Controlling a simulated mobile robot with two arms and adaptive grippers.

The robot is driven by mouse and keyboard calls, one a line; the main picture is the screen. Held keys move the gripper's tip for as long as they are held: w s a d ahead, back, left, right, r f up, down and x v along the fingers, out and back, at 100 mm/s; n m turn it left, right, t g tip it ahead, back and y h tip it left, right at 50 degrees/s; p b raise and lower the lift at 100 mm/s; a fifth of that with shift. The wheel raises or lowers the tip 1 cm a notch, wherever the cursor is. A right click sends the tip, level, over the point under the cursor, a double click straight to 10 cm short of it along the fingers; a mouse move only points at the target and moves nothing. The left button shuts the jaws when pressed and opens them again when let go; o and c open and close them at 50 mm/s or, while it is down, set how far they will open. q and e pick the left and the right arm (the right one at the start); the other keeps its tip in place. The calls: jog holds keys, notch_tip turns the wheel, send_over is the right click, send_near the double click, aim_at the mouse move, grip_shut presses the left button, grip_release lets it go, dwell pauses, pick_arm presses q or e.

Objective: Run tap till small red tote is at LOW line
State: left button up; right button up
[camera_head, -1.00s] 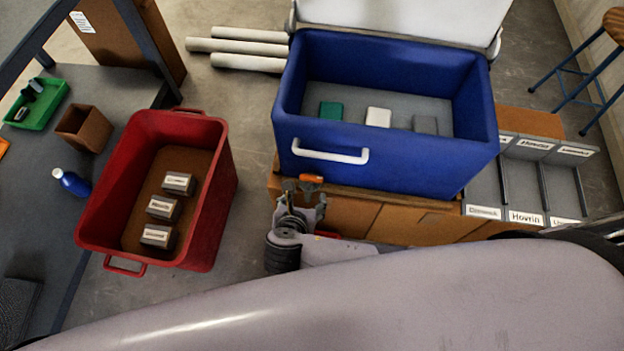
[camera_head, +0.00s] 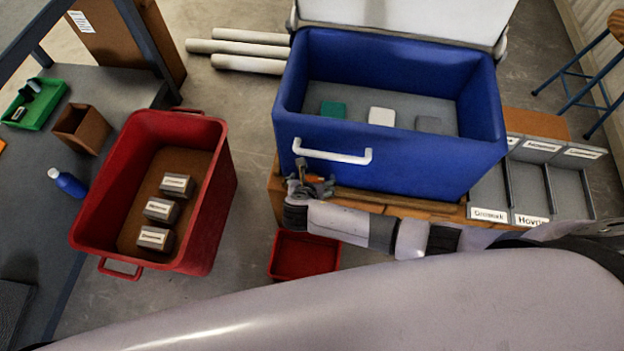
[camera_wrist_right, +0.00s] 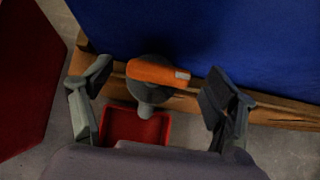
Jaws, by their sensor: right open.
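The blue cooler (camera_head: 400,150) stands on a wooden bench, with a tap (camera_wrist_right: 150,95) low on its front. The tap's orange handle (camera_wrist_right: 155,72) lies crosswise in the right wrist view. My right gripper (camera_head: 308,183) is open at the tap, with one finger on each side of the handle in the wrist view (camera_wrist_right: 160,78). The small red tote (camera_head: 303,258) is on the floor below the tap; it also shows under the spout in the wrist view (camera_wrist_right: 137,126). Its LOW line and any water are not discernible. My left gripper is out of view.
A large red tote (camera_head: 222,190) with labelled blocks stands at left. A grey table (camera_head: 40,170) holds a green tray, a brown box and a blue bottle. Labelled grey bins (camera_head: 565,195) are right of the cooler. White pipes (camera_head: 240,48) lie behind on the floor.

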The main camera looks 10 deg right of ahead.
jog(key=shift+w+d+f, duration=0.1)
jog(key=shift+w+f, duration=0.2)
jog(key=c, duration=1.2)
